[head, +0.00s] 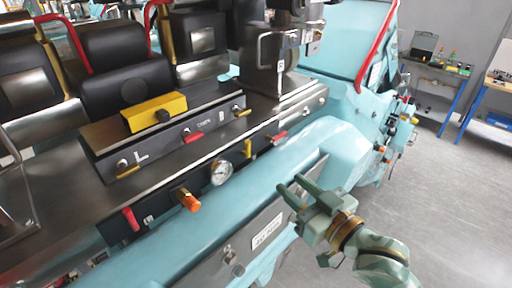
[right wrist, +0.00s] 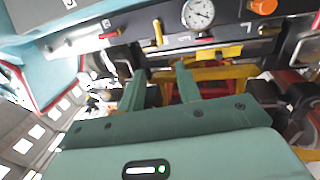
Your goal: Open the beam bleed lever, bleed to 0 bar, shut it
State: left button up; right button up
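A teal beam runs along the car's side, with a dark panel strip holding a round white gauge (head: 221,172). A yellow lever (head: 248,148) stands upright on this strip, right of the gauge. A red-handled lever (head: 280,137) is further right. I cannot read which is labelled beam bleed. In the right wrist view the gauge (right wrist: 198,13) and yellow lever (right wrist: 157,32) lie beyond the fingertips; the needle's reading is unclear. My right gripper (head: 290,187) is open and empty, in front of the beam, apart from the levers; its two spread fingers (right wrist: 160,80) show. My left gripper is out of view.
An orange knob (head: 188,200) and a red lever (head: 130,218) sit left of the gauge. A yellow block (head: 154,112) lies on the upper ledge among more levers. Black seats stand behind. Grey floor (head: 455,190) is open at right, before workbenches.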

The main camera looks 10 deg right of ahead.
aim_at(249, 147)
jog(key=p+x, duration=0.2)
jog(key=x, duration=1.1)
jog(key=shift+w+a+r+p, duration=0.15)
jog(key=shift+w+p, duration=0.1)
jog(key=shift+p, duration=0.15)
jog(key=shift+w+a, duration=0.25)
jog(key=shift+w, duration=0.45)
grip_shut()
